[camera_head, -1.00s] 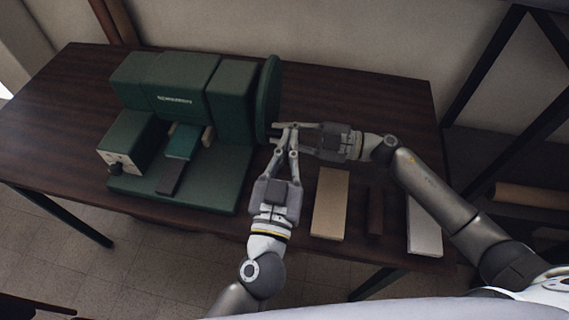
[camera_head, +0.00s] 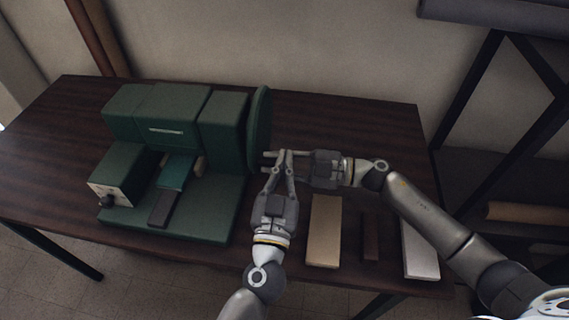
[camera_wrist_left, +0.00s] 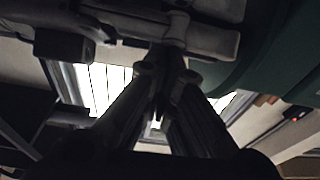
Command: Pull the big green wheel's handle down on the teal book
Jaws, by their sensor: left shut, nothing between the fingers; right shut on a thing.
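The green press (camera_head: 165,125) stands on the table with its big green wheel (camera_head: 260,125) upright on its right side. The wheel also shows in the left wrist view (camera_wrist_left: 275,45). The teal book (camera_head: 174,172) lies flat on the press bed, below the head. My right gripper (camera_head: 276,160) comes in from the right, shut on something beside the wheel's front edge. This appears to be the wheel's handle, mostly hidden by the fingers. My left gripper (camera_head: 284,154) is shut and empty, its fingertips close against the right fingers; I cannot tell whether they touch.
A tan block (camera_head: 324,232), a dark brown block (camera_head: 370,237) and a white block (camera_head: 420,248) lie at the table's front right. A control box (camera_head: 125,177) with a black knob sits at the press's left. The dark table (camera_head: 355,125) is clear behind my right arm.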

